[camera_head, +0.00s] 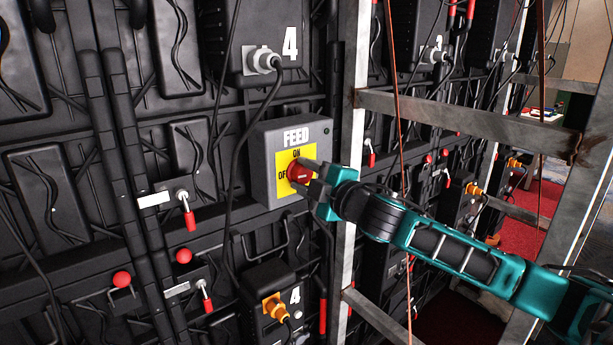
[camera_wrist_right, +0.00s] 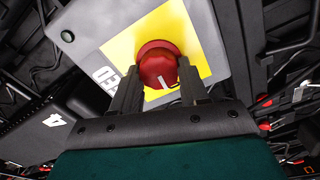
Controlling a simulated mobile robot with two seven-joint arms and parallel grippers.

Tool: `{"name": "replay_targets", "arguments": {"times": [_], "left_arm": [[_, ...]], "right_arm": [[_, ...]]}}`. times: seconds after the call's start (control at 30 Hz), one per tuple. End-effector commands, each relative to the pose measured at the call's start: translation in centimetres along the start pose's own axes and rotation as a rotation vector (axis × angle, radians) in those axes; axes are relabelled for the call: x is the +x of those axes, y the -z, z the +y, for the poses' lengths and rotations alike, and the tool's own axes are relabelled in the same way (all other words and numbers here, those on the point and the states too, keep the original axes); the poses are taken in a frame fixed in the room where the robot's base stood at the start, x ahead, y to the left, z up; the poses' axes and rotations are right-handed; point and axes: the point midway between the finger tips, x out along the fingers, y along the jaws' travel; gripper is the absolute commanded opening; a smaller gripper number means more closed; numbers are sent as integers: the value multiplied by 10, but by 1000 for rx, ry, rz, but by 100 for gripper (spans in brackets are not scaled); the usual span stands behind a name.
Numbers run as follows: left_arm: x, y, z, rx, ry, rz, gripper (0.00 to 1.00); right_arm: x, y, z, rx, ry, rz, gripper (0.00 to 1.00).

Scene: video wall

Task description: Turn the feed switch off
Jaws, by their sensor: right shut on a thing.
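The feed switch is a red round knob (camera_head: 297,173) on a yellow plate (camera_head: 284,183) marked ON at the top and OFF at the left. It sits on a grey box (camera_head: 264,148) labelled FEED. My right gripper (camera_head: 308,172) is at the knob, with its fingers on either side of it. In the right wrist view the red knob (camera_wrist_right: 157,66) shows between the two dark fingertips (camera_wrist_right: 160,86), with a white mark on its face. The fingers partly hide the knob and plate in the head view. My left gripper is not in view.
A grey metal frame post (camera_head: 349,120) stands just right of the box, and my right arm passes in front of it. A crossbar (camera_head: 470,118) runs above my arm. Cables hang nearby, including one from a grey plug (camera_head: 262,62). Red-handled latches (camera_head: 188,212) stick out at lower left.

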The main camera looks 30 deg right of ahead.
Motion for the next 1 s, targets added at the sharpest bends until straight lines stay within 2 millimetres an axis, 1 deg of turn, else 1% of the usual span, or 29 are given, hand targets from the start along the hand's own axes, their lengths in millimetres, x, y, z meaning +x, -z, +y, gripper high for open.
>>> {"name": "replay_targets", "arguments": {"times": [0.27, 0.77, 0.8, 1.0], "left_arm": [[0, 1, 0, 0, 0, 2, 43], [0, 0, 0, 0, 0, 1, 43], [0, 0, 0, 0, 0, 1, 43], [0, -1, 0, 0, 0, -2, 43]], "right_arm": [[0, 0, 0, -81, 1, 0, 14], [0, 0, -1, -98, 0, 0, 14], [0, 0, -1, -98, 0, 0, 48], [0, 0, -1, -96, 0, 0, 67]]}}
